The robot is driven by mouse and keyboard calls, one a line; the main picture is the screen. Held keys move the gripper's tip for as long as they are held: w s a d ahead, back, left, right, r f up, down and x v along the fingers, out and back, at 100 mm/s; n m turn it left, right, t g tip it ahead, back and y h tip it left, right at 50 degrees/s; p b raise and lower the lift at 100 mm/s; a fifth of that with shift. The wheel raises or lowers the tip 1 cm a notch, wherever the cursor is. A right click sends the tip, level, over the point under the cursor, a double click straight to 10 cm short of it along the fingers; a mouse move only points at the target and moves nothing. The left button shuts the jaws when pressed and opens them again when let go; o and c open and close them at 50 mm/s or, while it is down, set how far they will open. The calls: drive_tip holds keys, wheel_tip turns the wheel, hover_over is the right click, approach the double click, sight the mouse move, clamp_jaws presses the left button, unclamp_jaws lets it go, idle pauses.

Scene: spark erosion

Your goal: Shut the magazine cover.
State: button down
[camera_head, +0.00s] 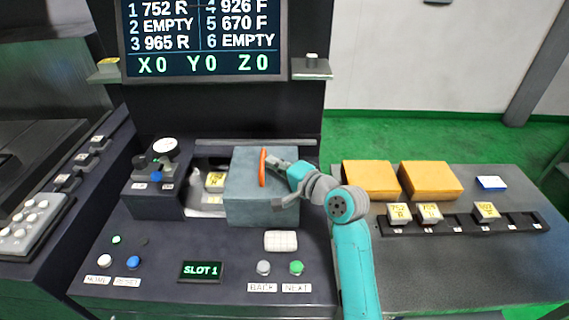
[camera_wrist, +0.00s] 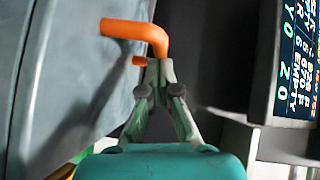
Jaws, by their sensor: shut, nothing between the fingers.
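The magazine cover (camera_head: 245,185) is a grey-blue box-shaped cover on the console, with an orange handle (camera_head: 263,168) on it. To its left the magazine opening (camera_head: 208,198) is uncovered, and a yellow-labelled block (camera_head: 214,181) shows inside. My gripper (camera_head: 274,164) is just right of the handle. In the wrist view my gripper (camera_wrist: 157,66) is shut and empty, its tips close by the bent orange handle (camera_wrist: 140,32); I cannot tell whether they touch it. The cover (camera_wrist: 70,75) fills the left of that view.
A dark block with knobs (camera_head: 157,180) stands left of the opening. Buttons and a SLOT 1 display (camera_head: 201,271) lie in front. A screen (camera_head: 203,38) rises behind. A rack (camera_head: 460,226) with labelled blocks and two orange boxes (camera_head: 431,180) are on the right table.

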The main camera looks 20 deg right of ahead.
drive_tip(key=w+a, duration=0.4)
drive_tip(key=a, duration=1)
drive_tip(key=shift+w, duration=0.2)
drive_tip(key=shift+a, duration=0.15)
